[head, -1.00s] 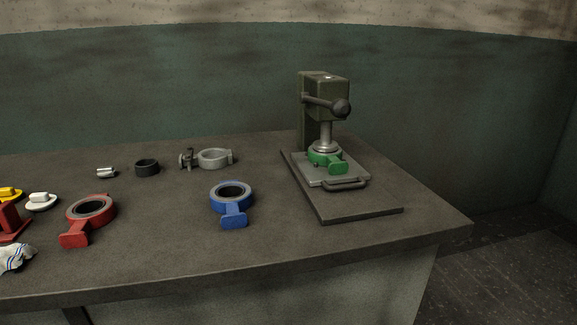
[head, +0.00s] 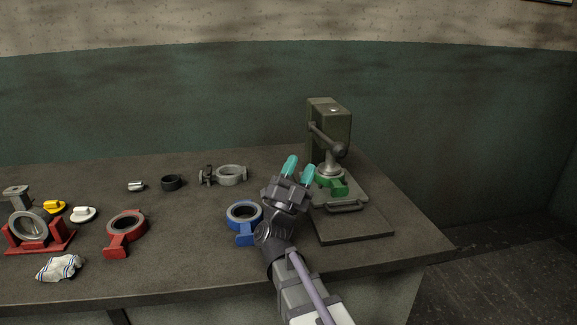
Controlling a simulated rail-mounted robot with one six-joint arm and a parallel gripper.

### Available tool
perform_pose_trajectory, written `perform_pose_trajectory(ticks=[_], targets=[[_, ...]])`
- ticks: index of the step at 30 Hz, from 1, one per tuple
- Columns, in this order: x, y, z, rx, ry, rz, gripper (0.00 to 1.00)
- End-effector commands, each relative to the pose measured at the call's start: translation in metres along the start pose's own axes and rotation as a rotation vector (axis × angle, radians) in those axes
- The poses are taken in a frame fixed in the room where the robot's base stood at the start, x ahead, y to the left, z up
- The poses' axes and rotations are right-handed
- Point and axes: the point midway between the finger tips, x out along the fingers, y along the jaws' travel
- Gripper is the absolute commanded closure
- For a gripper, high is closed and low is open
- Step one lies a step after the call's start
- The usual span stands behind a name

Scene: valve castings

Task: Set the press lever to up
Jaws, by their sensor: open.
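The olive-green press (head: 330,125) stands at the right back of the table. Its lever, a dark arm with a round knob (head: 338,149), points forward and slopes down to the knob. Below it, a green valve casting (head: 334,188) lies under the ram on the press's sliding plate (head: 345,205). My gripper (head: 300,169) is open, with teal fingertips, in front and left of the press. It is apart from the knob in the picture and nothing shows between its fingers. My gripper hides part of the press base's left side.
A blue casting (head: 243,236) lies just left of my gripper, partly hidden. A grey casting (head: 232,176), a black ring (head: 171,183) and a red casting (head: 122,240) lie farther left. A red stand (head: 58,243) and a cloth (head: 60,268) are at the far left.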

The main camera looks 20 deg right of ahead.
Motion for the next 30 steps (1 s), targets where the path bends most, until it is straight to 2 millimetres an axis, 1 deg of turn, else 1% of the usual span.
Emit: perform_pose_trajectory(ticks=[1, 3, 4, 8, 11, 14, 18, 21, 24, 29, 30], targets=[[0.000, 0.026, -0.013, -0.021, 0.070, 0.023, 0.58], [0.004, 0.041, -0.026, -0.032, 0.129, 0.039, 0.58], [0.006, 0.043, -0.028, -0.034, 0.141, 0.042, 0.58], [0.010, 0.041, -0.030, -0.033, 0.146, 0.043, 0.58], [0.021, 0.039, -0.032, -0.034, 0.145, 0.042, 0.58], [0.039, 0.038, -0.035, -0.035, 0.145, 0.042, 0.58], [0.068, 0.038, -0.040, -0.035, 0.143, 0.042, 0.58], [0.081, 0.040, -0.041, -0.033, 0.143, 0.042, 0.58], [0.084, 0.042, -0.040, -0.032, 0.142, 0.041, 0.58], [0.082, 0.043, -0.040, -0.032, 0.142, 0.041, 0.58], [0.082, 0.043, -0.040, -0.032, 0.141, 0.041, 0.60]])
